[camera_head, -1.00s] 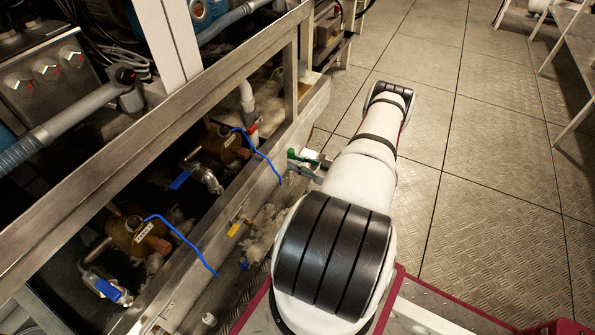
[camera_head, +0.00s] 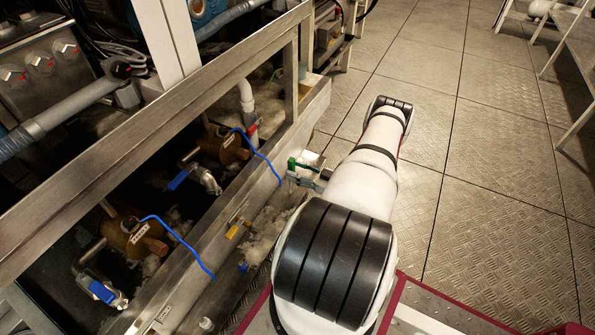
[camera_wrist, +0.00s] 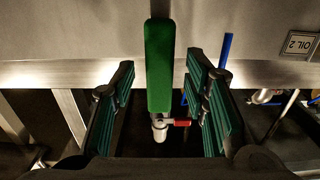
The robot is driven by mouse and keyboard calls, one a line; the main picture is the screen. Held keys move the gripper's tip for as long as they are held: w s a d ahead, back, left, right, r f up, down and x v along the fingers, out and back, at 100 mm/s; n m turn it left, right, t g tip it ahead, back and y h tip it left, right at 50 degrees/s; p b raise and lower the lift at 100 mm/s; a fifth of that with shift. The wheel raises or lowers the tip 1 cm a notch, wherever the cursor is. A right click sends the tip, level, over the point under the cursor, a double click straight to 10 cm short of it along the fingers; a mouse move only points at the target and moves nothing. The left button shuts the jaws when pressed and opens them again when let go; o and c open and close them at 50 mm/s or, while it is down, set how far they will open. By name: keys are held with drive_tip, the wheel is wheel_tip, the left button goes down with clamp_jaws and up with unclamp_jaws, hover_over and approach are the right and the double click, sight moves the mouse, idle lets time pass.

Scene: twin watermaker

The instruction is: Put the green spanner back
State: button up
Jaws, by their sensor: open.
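A long green handle (camera_wrist: 159,65), which looks like the green spanner, is in the middle of the wrist view in front of a pale metal surface. Its lower end meets a silver fitting (camera_wrist: 159,130) with a small red piece beside it. My gripper (camera_wrist: 165,100) is open, with its green-padded fingers on the left and right of the handle and visible gaps on both sides. In the head view my gripper (camera_head: 305,172) is beside the outer rail of the frame, partly hidden by my arm. A green patch shows there, but I cannot tell spanner from finger pad.
An "OIL 2" label (camera_wrist: 300,44) is at the right of the wrist view. The plated floor (camera_head: 480,190) on the right is open.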

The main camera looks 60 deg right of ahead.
drive_tip(key=shift+r, duration=0.15)
drive_tip(key=shift+s, duration=0.3)
drive_tip(key=s+d+p, duration=0.1)
drive_tip(key=s+p, duration=0.2)
drive_tip(key=s, duration=0.8)
drive_tip(key=shift+s, duration=0.2)
